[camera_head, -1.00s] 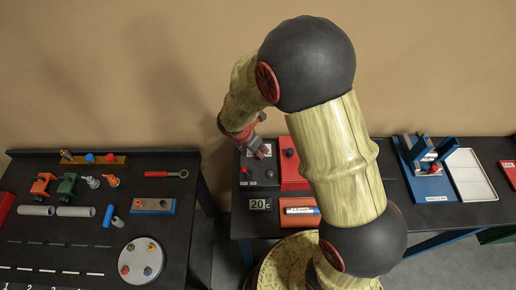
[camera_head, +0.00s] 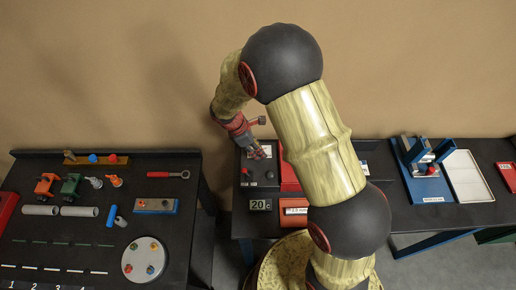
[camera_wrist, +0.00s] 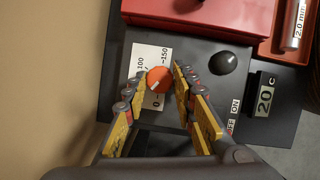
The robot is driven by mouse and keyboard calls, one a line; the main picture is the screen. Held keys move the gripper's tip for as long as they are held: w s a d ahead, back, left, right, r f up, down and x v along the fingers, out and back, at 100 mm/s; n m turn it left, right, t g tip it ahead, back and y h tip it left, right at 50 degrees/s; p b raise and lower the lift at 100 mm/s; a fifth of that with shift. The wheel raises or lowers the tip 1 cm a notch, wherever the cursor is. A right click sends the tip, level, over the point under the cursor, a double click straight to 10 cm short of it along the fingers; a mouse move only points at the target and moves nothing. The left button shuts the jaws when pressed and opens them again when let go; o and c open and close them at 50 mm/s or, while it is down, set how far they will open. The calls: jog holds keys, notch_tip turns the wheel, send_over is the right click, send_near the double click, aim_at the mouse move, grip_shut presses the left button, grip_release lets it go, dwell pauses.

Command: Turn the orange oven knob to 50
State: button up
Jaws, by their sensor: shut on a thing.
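The orange oven knob (camera_wrist: 159,80) sits on a white scale plate (camera_wrist: 143,58) marked 0, 100 and 150 in the wrist view. A pale mark on the knob is small, and its exact reading is unclear. My gripper (camera_wrist: 161,77) is shut on the knob, one yellow-padded finger on each side. In the head view my gripper (camera_head: 261,152) is over the dark oven panel (camera_head: 259,182), and it hides the knob there. The oven display (camera_wrist: 265,94) reads 20 C; it also shows in the head view (camera_head: 260,205).
A black knob (camera_wrist: 223,62) and an OFF/ON label (camera_wrist: 233,116) are on the same panel. A red box (camera_wrist: 200,14) stands right beside the panel. The left table (camera_head: 110,228) holds tools and parts. A blue fixture (camera_head: 425,165) and white tray (camera_head: 468,175) are at right.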

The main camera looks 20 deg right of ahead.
jog(key=m, duration=0.2)
jog(key=m+g, duration=0.1)
jog(key=m, duration=0.1)
jog(key=shift+w+d+m+g+y+p, duration=0.1)
jog(key=shift+w+m+g+y+p, duration=0.05)
jog(key=shift+m+g+y+p, duration=0.2)
jog(key=shift+m, duration=0.25)
jog(key=o, duration=1.2)
jog(key=shift+c, duration=0.2)
jog(key=shift+r, duration=0.1)
jog(key=v, duration=1.1)
jog(key=shift+w+r, duration=0.15)
jog(key=shift+r, duration=0.15)
